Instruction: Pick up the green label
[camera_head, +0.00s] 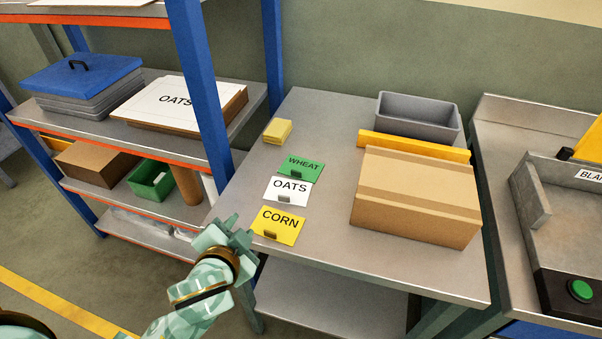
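The green label (300,167) reads WHEAT and lies flat on the grey metal table (325,120), with a small dark tab near its lower edge. The white OATS label (288,190) lies just in front of it, and the yellow CORN label (278,225) lies nearest me. My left gripper (238,228) is at the table's left front edge, left of the yellow label and apart from the green one. I cannot make out whether its fingers are apart. Nothing is visibly held. My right gripper is not in view.
A cardboard box (415,200) stands on the table's right side, with a yellow strip (412,146) and a grey bin (418,118) behind it. A yellow pad (277,131) lies at the back left. A blue shelf post (202,90) rises left of the table. Bare table surrounds the labels' right side.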

